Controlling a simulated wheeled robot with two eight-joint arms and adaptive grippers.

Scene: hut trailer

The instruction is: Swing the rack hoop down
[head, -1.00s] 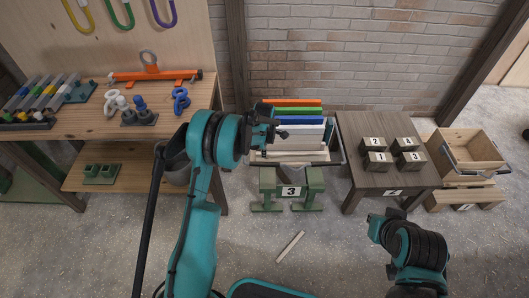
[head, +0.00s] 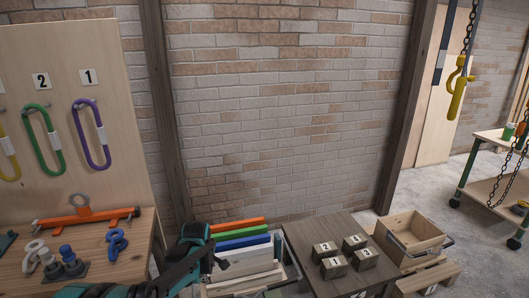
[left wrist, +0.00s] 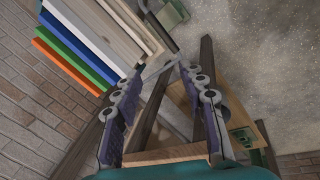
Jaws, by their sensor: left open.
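The rack of boards (head: 238,262) stands against the brick wall, with orange, green, blue and pale boards on edge. A thin grey bar (head: 291,258) shows along its right side; I cannot tell for sure that it is the hoop, or its angle. My left gripper (head: 208,252) is at the rack's left front, partly hiding it. In the left wrist view its two fingers (left wrist: 163,76) are spread and empty, with the coloured boards (left wrist: 75,55) at upper left. A grey strip shows near the fingertips; contact is unclear. My right gripper is out of view.
A dark table (head: 300,234) with several numbered blocks stands right of the rack. A wooden crate (head: 412,236) is further right. The workbench (head: 125,240) is at left. A yellow hook (head: 458,90) hangs on a chain at upper right.

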